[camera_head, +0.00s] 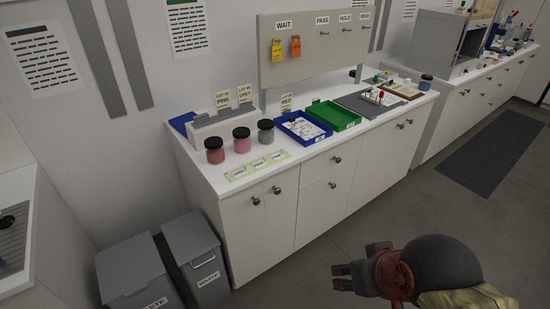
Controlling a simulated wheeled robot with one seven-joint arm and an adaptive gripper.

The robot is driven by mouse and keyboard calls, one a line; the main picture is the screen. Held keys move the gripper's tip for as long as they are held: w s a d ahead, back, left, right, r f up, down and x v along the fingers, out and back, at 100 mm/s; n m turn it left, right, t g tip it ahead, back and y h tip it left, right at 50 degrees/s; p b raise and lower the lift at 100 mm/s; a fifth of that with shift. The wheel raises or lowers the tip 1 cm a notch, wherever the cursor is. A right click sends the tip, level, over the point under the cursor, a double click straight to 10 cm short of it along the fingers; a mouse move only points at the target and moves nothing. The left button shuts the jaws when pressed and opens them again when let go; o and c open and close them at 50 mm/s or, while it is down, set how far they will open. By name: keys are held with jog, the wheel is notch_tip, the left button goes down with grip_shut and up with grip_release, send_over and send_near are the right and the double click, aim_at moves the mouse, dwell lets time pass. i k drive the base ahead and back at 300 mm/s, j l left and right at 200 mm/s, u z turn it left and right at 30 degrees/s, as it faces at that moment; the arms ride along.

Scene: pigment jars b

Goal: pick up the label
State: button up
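Three small labels lie in a pale green strip (257,166) at the front edge of the white counter. The left label (239,173), the middle label (258,165) and the right label (277,156) carry print too small to read surely. My gripper (337,277) is low in front of the cabinets, far from the counter top. Its fingers point left with nothing visible between them; their opening is too small to judge.
A red jar (215,151), pink jar (242,141) and grey jar (265,132) stand behind the strip. A blue tray (303,129) and green tray (334,116) are to their right. Grey bins (197,258) stand at lower left. Open floor lies before the cabinets.

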aim_at(259, 164)
jog(key=i+l, duration=0.1)
jog(key=i, duration=0.5)
jog(key=i+l, duration=0.15)
jog(key=i, duration=0.5)
jog(key=i+l, duration=0.1)
jog(key=i, duration=0.5)
jog(key=l+z, duration=0.05)
